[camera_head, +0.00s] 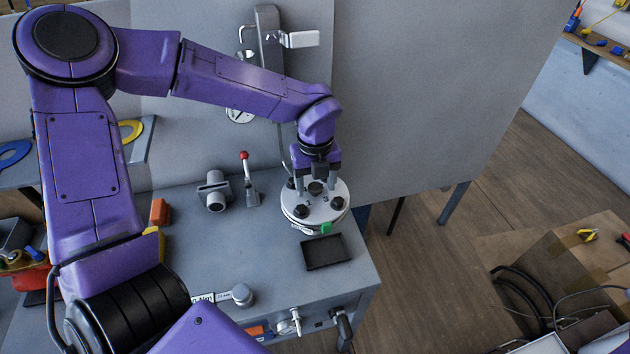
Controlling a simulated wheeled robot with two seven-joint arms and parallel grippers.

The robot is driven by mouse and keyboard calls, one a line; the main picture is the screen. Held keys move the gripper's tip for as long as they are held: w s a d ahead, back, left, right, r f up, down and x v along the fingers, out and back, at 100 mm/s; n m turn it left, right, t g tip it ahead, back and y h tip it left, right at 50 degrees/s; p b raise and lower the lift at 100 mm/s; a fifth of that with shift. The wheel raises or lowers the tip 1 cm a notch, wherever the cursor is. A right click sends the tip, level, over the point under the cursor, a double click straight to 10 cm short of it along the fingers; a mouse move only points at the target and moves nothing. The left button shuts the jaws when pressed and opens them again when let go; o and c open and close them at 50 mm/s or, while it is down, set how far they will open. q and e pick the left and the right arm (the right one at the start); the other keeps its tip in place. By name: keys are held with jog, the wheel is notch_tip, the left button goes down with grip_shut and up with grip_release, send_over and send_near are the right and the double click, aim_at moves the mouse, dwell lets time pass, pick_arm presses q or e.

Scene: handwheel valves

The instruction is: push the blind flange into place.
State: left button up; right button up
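The blind flange is most likely the round pale grey disc (318,211) on the right part of the grey bench. It carries several black knobs, and a green piece (326,228) shows at its front edge. My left gripper (318,187) points down over the back half of the disc. Its two grey fingers are spread apart, with a dark round knob showing between them and gaps on both sides. I cannot tell whether the fingertips touch the disc. The seat under the disc is mostly hidden. My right gripper is not in view.
A black tray (326,253) lies in front of the disc on the grey bench (230,262). A grey pipe fitting (213,191) and a red-tipped lever (247,178) stand to the left. A grey panel (420,90) rises behind. Valve handles (296,321) stick out of the bench front.

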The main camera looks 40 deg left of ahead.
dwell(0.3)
pick_arm(q)
jog(key=shift+r+p, duration=2.15)
jog(key=shift+r, duration=0.4)
notch_tip(320, 180, up, 10)
jog(key=b, duration=0.2)
jog(key=shift+r, duration=0.2)
